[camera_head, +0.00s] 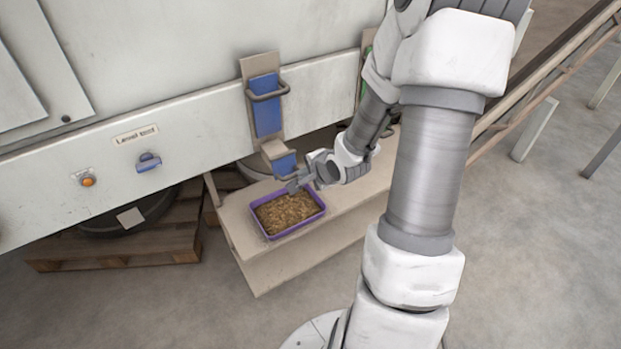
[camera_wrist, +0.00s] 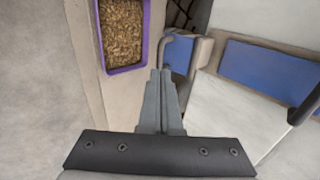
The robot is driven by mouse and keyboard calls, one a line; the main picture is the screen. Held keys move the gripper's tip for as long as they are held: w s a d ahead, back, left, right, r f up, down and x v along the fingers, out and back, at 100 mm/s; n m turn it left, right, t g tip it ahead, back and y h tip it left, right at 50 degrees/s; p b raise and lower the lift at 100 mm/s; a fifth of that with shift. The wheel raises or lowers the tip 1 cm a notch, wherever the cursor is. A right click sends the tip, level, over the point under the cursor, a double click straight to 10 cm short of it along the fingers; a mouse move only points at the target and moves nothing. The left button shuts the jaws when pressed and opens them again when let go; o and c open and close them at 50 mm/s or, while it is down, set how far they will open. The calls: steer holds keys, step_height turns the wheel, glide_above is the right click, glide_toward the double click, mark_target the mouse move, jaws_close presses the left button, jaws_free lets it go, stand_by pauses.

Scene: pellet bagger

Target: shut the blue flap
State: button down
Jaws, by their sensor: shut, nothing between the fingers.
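A blue panel (camera_head: 266,118) with a dark bar handle (camera_head: 269,92) is on a beige upright plate on the machine's front. Below it, under a beige spout (camera_head: 273,148), is a smaller blue flap (camera_head: 284,164); it also shows in the wrist view (camera_wrist: 179,53), with a grey bent rod (camera_wrist: 164,45) beside it. I cannot tell how far this flap stands open. My gripper (camera_head: 292,186) is shut and empty, just below the small flap and above the tray's edge. In the wrist view its fingertips (camera_wrist: 160,73) are close to the rod; contact cannot be told.
A purple tray (camera_head: 270,236) full of brown pellets sits on a beige bench (camera_head: 240,232) below the spout. An orange button (camera_head: 88,181) and a blue knob (camera_head: 148,162) are on the machine's front at left. Railings run at the right. The floor in front is clear.

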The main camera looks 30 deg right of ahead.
mark_target(292, 177)
steer(key=b+x, duration=0.1)
steer(key=x, duration=0.5)
steer(key=shift+b, duration=0.3)
steer(key=shift+f, duration=0.1)
steer(key=shift+w+f, duration=0.3)
steer(key=shift+f, duration=0.5)
steer(key=shift+p, duration=0.3)
